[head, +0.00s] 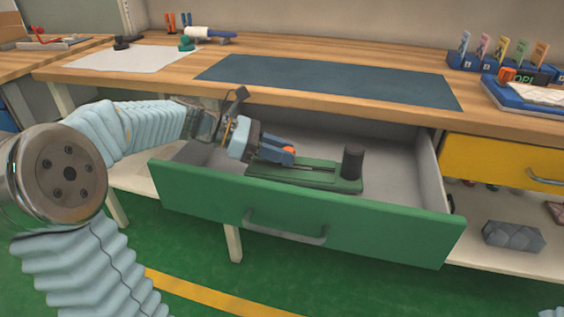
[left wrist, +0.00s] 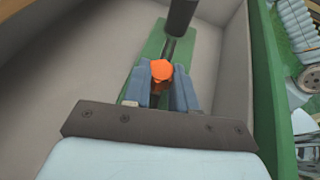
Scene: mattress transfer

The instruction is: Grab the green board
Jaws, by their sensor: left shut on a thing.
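The green board (head: 318,178) lies in the open green-fronted drawer (head: 300,213). A dark upright cylinder (head: 352,163) stands on its right end, and a dark rod runs along it. An orange part (head: 289,150) sits near its left end. My left gripper (head: 287,156) reaches into the drawer with its blue fingers shut on the orange part. In the left wrist view the fingers close on both sides of the orange part (left wrist: 161,70), above the green board (left wrist: 153,50), with the dark cylinder (left wrist: 182,18) beyond. My right gripper is not in view.
The wooden workbench (head: 140,75) with a dark blue mat (head: 330,80) runs above the drawer.

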